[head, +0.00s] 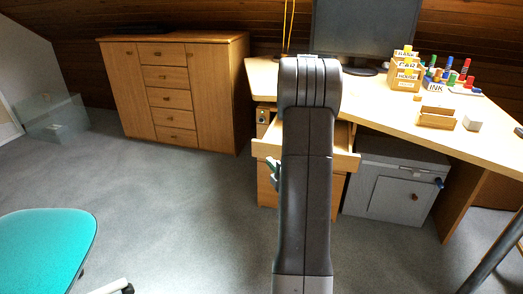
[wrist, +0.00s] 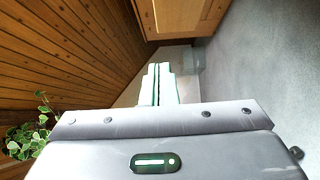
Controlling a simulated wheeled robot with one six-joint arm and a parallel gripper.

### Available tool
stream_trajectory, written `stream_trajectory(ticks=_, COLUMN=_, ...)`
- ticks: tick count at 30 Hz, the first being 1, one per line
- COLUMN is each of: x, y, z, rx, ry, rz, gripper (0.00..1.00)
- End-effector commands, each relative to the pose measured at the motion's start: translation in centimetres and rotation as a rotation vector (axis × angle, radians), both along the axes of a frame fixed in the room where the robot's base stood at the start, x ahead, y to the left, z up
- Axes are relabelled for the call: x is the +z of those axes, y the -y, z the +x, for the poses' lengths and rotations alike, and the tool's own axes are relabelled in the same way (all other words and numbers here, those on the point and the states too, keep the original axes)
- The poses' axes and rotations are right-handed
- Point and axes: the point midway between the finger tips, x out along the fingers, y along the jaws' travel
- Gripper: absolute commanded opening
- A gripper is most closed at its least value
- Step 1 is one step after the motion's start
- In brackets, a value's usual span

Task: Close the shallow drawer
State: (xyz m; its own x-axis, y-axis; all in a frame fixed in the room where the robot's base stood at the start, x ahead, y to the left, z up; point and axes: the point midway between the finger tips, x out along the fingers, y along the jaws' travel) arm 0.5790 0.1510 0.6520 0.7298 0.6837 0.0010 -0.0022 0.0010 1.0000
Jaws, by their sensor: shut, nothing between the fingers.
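The shallow drawer (head: 346,160) is pulled out from under the desk top, above a wooden pedestal. My arm crosses in front of it and hides its middle; the left end of its front and part of its inside at right show. My gripper (wrist: 158,70) is shut and empty in the wrist view, and the drawer cannot be made out there. In the head view only a small pale part of the gripper (head: 272,172) shows left of my arm, near the drawer's left end. I cannot tell whether it touches the drawer.
The desk (head: 400,115) carries a monitor (head: 362,28), labelled wooden boxes (head: 405,72) and several markers. A grey cabinet (head: 392,190) stands under it. A wooden sideboard (head: 175,90) is at back left, a teal chair (head: 48,245) at front left. Carpet between is clear.

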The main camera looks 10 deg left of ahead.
Motion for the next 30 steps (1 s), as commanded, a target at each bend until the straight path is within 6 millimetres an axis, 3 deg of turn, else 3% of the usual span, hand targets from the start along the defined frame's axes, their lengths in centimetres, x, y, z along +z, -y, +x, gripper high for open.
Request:
stream_trajectory(ticks=9, x=-0.1, y=-4.6, z=5.1, rx=0.000, ry=0.001, rz=0.002, gripper=0.00)
stream_trajectory(ticks=15, x=-0.1, y=-4.1, z=7.7, rx=-0.003, ry=-0.001, rz=0.001, gripper=0.00)
stream_trajectory(ticks=30, x=0.0, y=-4.1, z=8.6, rx=-0.002, ry=-0.002, rz=0.001, gripper=0.00)
